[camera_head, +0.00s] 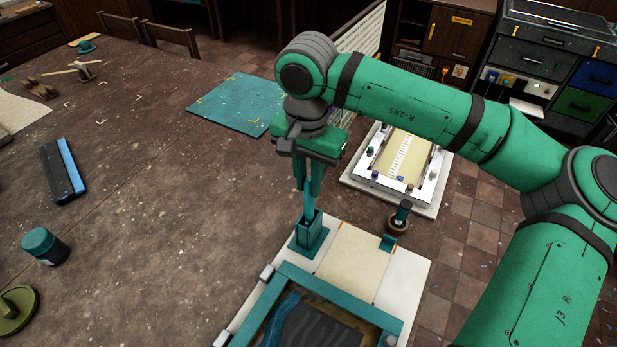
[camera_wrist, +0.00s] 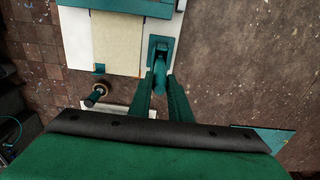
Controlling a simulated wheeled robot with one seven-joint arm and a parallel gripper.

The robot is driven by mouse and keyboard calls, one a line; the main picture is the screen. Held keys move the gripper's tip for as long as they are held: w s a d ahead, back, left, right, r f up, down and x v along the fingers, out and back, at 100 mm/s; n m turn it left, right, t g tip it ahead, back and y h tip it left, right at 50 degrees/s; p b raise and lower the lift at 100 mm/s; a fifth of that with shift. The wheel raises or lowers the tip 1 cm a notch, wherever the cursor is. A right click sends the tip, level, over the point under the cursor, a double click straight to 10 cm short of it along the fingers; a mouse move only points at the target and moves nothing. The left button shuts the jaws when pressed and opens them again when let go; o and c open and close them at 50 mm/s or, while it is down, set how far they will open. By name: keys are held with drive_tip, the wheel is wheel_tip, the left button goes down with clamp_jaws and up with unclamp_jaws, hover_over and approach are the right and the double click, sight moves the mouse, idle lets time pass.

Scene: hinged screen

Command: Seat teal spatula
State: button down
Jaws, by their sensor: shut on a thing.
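My gripper (camera_head: 308,190) points down, shut on the teal spatula (camera_head: 309,211). The spatula is mostly hidden between the fingers. Directly below is an open-topped teal holder (camera_head: 309,240) at the corner of the white printing base. The spatula's lower end is at the holder's mouth and looks partly inside it; how deep it sits I cannot tell. In the wrist view the spatula (camera_wrist: 159,79) lies between the fingertips (camera_wrist: 160,90), in line with the holder (camera_wrist: 160,46).
The teal-framed screen (camera_head: 318,279) lies in front of the holder, beside a cream sheet (camera_head: 353,259). A dark-handled round tool (camera_head: 398,219) stands to the right. A teal mat (camera_head: 235,102) lies behind. A teal-lidded jar (camera_head: 43,246) is far left. The table between is clear.

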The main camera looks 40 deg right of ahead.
drive_tip(key=shift+f, duration=0.5)
drive_tip(key=c, duration=1.6)
unclamp_jaws()
drive_tip(key=shift+o, duration=0.2)
drive_tip(key=shift+r, duration=0.1)
wheel_tip(320, 180, up, 11)
drive_tip(key=shift+a+f, duration=0.1)
drive_tip(key=shift+f, duration=0.05)
drive_tip(key=shift+a, duration=0.1)
